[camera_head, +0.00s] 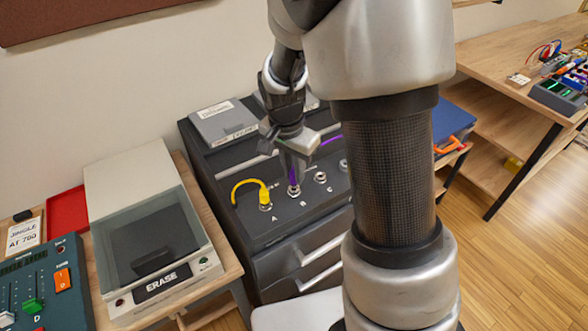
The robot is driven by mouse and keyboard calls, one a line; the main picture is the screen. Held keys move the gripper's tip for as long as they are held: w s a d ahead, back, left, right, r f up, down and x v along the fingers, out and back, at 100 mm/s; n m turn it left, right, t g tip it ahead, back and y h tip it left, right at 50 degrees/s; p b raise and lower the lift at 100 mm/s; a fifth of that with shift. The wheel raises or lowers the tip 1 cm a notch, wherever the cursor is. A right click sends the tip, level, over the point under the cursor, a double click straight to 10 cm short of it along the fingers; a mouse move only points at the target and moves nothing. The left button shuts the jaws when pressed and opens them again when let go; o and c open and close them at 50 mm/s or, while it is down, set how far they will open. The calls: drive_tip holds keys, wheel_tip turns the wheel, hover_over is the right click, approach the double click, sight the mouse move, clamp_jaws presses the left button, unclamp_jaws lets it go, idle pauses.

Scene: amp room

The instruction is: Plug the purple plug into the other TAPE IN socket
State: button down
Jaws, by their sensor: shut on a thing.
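My gripper (295,172) points down over the dark grey panel (325,200) and is shut on the purple plug (293,186). Only a little purple shows below the fingers, right at the socket marked B (294,192). I cannot tell whether the plug is seated in it or just above it. A purple cable (330,140) runs off to the right behind my arm. A yellow plug with its looped cable (251,183) is at socket A (265,207). Socket C (320,177) looks empty. The TAPE IN lettering is not readable from here.
Another socket (343,164) is partly hidden by my arm. Grey boxes (222,122) lie on the cabinet's upper ledge. The ERASE machine (150,230) stands left, beside a mixer (40,285) and red tray (68,211). A blue-topped stand (452,117) is right, with open floor beyond.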

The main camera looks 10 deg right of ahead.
drive_tip(key=shift+f+b, duration=0.65)
drive_tip(key=shift+f, duration=0.25)
drive_tip(key=c, duration=1.6)
unclamp_jaws()
drive_tip(key=shift+r, duration=0.1)
drive_tip(key=r+p, duration=0.1)
drive_tip(key=r, duration=0.4)
drive_tip(key=s+a+r, duration=0.1)
drive_tip(key=r, duration=0.5)
drive_tip(key=a+r+p, duration=0.1)
drive_tip(key=r, duration=0.5)
drive_tip(key=shift+s+r+p, duration=0.1)
drive_tip(key=shift+s+p, duration=0.2)
drive_tip(key=shift+s, duration=0.05)
